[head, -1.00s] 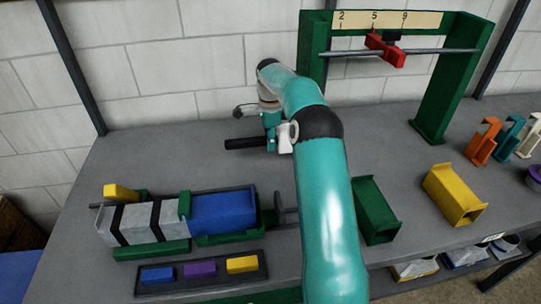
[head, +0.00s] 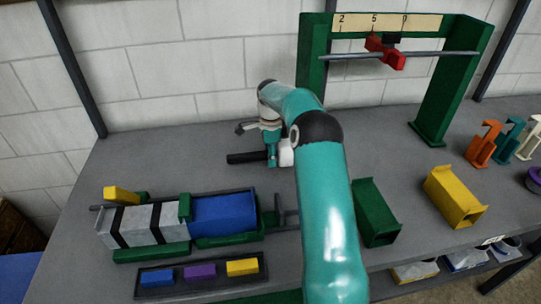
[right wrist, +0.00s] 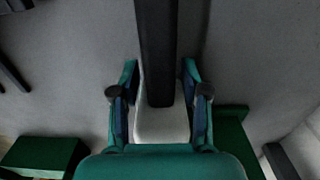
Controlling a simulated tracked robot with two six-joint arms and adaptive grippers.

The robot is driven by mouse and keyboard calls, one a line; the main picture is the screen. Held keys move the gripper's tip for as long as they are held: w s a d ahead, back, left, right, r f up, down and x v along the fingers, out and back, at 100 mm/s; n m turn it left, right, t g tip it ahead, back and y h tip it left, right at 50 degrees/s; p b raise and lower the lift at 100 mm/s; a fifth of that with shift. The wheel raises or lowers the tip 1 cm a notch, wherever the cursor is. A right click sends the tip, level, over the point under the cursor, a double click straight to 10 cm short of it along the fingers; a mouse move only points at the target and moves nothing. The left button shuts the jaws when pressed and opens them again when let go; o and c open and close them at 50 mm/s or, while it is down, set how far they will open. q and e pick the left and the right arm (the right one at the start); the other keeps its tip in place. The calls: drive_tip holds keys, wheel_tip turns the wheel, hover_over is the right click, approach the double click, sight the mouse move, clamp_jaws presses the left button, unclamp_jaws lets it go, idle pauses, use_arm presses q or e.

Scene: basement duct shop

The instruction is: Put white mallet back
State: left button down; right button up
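The white mallet has a white head (head: 287,155) and a black handle (head: 246,158) that points left in the head view. My right gripper (head: 273,152) is shut on the mallet's head, at the back middle of the grey bench. In the right wrist view, the gripper's two fingers (right wrist: 160,105) lie on either side of the white head (right wrist: 162,125), and the black handle (right wrist: 155,50) runs away from it. My arm hides part of the head. I cannot tell how far the mallet is above the bench. My left gripper is not in view.
A clamp fixture with a blue block (head: 223,212) and a tray of coloured blocks (head: 200,272) stand at front left. A green channel (head: 374,212) and a yellow one (head: 453,197) lie right of my arm. A green gantry (head: 437,110) stands behind. The back left bench is clear.

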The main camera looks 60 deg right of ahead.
drive_tip(key=shift+r, duration=0.15)
wheel_tip(320, 180, up, 12)
drive_tip(key=p, duration=0.1)
idle(0.6)
idle(0.4)
